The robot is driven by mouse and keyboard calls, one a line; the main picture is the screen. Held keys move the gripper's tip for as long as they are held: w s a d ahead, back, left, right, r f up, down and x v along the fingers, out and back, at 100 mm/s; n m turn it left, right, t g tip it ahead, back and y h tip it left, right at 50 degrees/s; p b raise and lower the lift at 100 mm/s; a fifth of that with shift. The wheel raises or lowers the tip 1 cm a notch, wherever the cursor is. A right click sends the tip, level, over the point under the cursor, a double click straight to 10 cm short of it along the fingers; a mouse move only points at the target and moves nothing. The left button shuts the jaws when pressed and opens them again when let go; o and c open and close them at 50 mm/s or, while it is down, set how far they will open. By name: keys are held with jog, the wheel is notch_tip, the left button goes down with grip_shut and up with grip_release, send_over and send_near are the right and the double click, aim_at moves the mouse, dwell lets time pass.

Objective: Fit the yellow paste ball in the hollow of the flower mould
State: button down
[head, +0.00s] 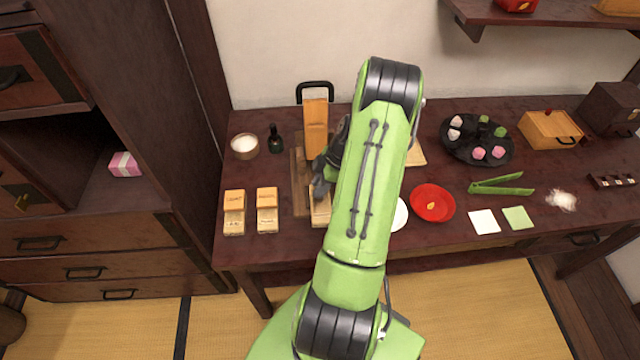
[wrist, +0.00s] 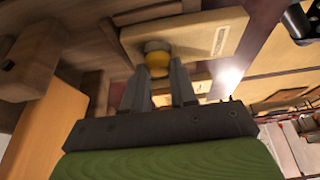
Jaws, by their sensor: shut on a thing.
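In the wrist view, my gripper (wrist: 158,78) is shut on the yellow paste ball (wrist: 157,60), held between the fingertips. Just past the ball is a pale wooden block with a label (wrist: 215,40), which looks like the mould. A greyish round patch (wrist: 155,45) shows on it right behind the ball; I cannot tell if the ball touches it or sits inside a hollow. In the head view, my gripper (head: 320,182) is low over a pale wooden block (head: 320,213) on a brown board (head: 300,195). My arm hides much of this area, and the ball is hidden there.
An orange upright block (head: 316,128) stands close behind my gripper. Labelled wooden blocks (head: 234,222) lie to the left, near a dark bottle (head: 275,138) and a white-filled bowl (head: 244,146). A red plate (head: 432,215) and green tongs (head: 500,188) lie to the right.

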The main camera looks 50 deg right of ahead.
jog(key=shift+f, duration=0.3)
jog(key=c, duration=0.8)
grip_release()
jog(key=shift+r, duration=0.15)
jog(key=shift+r+p, duration=1.85)
jog(key=shift+r, duration=1.55)
